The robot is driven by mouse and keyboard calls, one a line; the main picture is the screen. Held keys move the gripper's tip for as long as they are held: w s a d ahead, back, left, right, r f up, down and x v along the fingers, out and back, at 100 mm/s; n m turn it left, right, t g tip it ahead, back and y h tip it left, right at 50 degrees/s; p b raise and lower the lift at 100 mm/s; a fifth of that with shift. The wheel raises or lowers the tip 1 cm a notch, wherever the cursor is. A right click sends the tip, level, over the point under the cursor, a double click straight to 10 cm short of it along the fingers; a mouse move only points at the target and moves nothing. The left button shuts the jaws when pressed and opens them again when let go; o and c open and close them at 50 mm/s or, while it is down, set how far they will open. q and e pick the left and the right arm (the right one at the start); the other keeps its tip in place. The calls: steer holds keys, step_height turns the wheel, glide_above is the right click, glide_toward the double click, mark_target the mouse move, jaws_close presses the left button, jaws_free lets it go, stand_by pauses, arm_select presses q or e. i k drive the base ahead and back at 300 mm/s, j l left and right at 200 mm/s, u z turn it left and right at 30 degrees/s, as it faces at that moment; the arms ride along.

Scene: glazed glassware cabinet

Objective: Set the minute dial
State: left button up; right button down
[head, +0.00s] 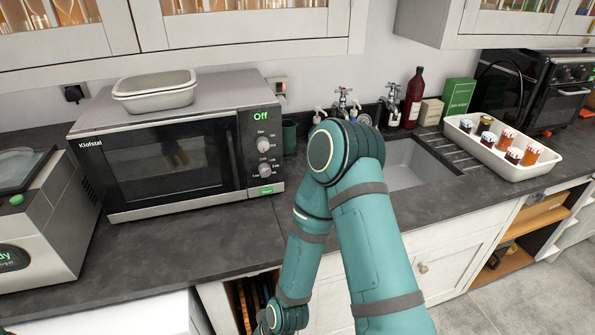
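The microwave (160,152), labelled Klofstal, stands on the dark worktop with its door shut. Its display (261,117) reads "Off" in green. Its right-hand panel has two round knobs, an upper dial (263,144) and a lower dial (265,170). The small print around them is too fine to read, so I cannot tell which is the minute dial. A green-lit button (266,190) sits below them. A teal arm of mine rises in front of the worktop and bends down out of the picture, right of the microwave. Neither gripper is in view.
A pale dish (155,92) sits on top of the microwave. The sink (414,165) with taps lies to the right, then a white tray (500,150) of jars. A grey appliance (45,225) stands at left. Wall cabinets hang above. The worktop before the microwave is clear.

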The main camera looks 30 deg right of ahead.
mark_target(264, 169)
steer(key=z, duration=0.75)
